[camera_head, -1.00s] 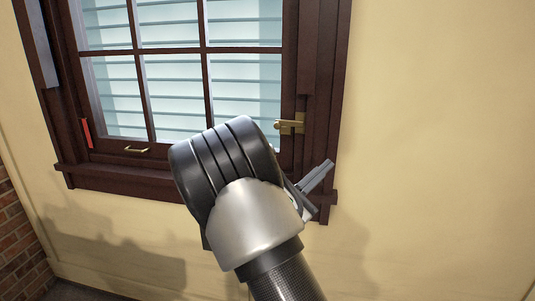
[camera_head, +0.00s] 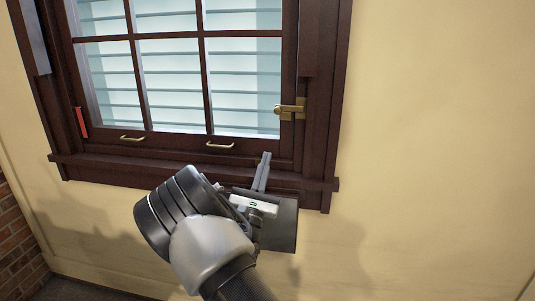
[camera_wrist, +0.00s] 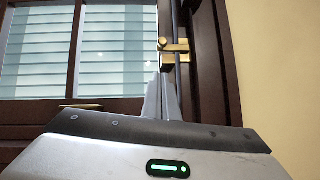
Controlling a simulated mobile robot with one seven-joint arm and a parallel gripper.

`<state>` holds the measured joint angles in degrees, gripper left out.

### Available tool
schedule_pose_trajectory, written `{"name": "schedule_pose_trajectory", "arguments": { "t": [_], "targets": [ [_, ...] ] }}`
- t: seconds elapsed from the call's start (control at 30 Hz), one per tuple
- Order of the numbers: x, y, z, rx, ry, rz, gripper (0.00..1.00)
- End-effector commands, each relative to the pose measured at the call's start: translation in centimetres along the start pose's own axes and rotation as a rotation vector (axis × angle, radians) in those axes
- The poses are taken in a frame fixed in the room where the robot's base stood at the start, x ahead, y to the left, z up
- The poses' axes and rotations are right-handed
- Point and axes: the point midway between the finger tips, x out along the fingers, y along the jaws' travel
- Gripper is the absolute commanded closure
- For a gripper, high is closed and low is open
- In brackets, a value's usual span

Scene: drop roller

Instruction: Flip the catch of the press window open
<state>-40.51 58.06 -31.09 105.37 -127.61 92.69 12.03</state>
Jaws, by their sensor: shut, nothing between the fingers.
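The press window (camera_head: 170,70) has a dark wood frame and several glass panes. Its brass catch (camera_head: 290,109) sits on the right side of the frame, with its lever pointing left toward the sash. The catch also shows in the wrist view (camera_wrist: 174,50), above the fingertips. My gripper (camera_head: 263,158) is shut and empty, in front of the lower right of the frame, below and left of the catch. In the wrist view my gripper (camera_wrist: 162,82) points up toward the catch, apparently apart from it.
Two brass handles, left (camera_head: 132,138) and right (camera_head: 220,145), are on the sash's bottom rail. A red strip (camera_head: 81,122) is at the lower left of the frame. The sill (camera_head: 110,172) juts out below. The yellow wall (camera_head: 430,130) at right is clear.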

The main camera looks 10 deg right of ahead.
Motion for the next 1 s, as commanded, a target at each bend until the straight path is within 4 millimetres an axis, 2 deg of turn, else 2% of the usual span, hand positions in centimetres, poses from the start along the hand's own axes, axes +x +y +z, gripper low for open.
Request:
{"name": "schedule_pose_trajectory", "arguments": {
  "t": [0.4, 0.63, 1.0],
  "targets": [
    [8.7, -0.1, 0.3, 0.003, -0.005, -0.002, 1.00],
    [10.6, -0.1, 2.5, 0.002, -0.002, -0.002, 1.00],
    [11.0, 0.0, 2.9, 0.000, 0.000, 0.000, 1.00]
  ]
}}
